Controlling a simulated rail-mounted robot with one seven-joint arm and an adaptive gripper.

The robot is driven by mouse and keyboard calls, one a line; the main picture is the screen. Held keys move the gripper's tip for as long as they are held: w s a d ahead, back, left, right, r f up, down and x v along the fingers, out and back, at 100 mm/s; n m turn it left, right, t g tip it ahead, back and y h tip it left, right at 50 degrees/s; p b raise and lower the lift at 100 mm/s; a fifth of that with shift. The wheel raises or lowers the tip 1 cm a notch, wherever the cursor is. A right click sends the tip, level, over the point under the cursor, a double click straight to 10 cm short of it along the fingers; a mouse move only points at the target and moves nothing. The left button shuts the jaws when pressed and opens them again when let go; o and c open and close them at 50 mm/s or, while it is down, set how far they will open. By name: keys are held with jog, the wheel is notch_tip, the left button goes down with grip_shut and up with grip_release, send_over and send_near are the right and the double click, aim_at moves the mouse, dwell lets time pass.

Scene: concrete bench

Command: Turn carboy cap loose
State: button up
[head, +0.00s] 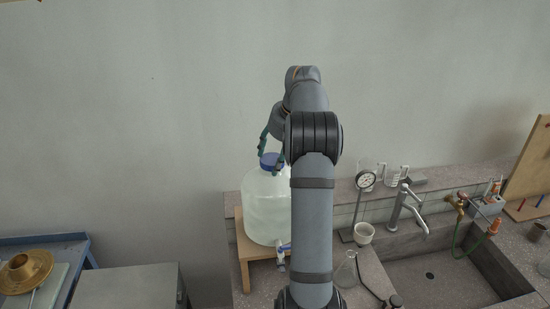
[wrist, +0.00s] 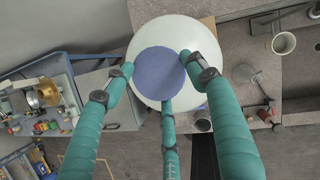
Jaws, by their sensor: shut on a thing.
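The carboy (head: 265,206) is a large translucent whitish bottle standing upright on a wooden stand (head: 243,260), with a blue and white spigot low on its front. Its blue cap (head: 270,160) sits on top. In the wrist view the blue cap (wrist: 159,74) is seen from above, round, against the white carboy shoulder (wrist: 147,39). My gripper (head: 271,158) has green fingers and reaches down over the cap. In the wrist view its three fingers (wrist: 160,78) close around the cap from left, right and below. My arm hides part of the carboy's right side in the head view.
A sink (head: 425,275) with a grey faucet (head: 406,208) lies to the right. A blue cart is at left.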

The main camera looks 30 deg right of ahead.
jog(key=shift+s+f, duration=0.1)
jog(key=shift+f, duration=0.1)
jog(key=shift+c, duration=0.6)
jog(key=shift+r+n+p, duration=0.1)
jog(key=shift+n+p, duration=0.3)
jog(key=shift+p, duration=0.15)
jog(key=shift+f+n+y, duration=0.25)
jog(key=shift+n+y, duration=0.05)
jog(key=shift+n, duration=0.1)
jog(key=o, duration=0.9)
jog(key=shift+s+d, duration=0.1)
jog(key=shift+o, duration=1.4)
jog(key=shift+w+r, duration=0.1)
jog(key=shift+w, duration=0.1)
jog(key=shift+r, duration=0.1)
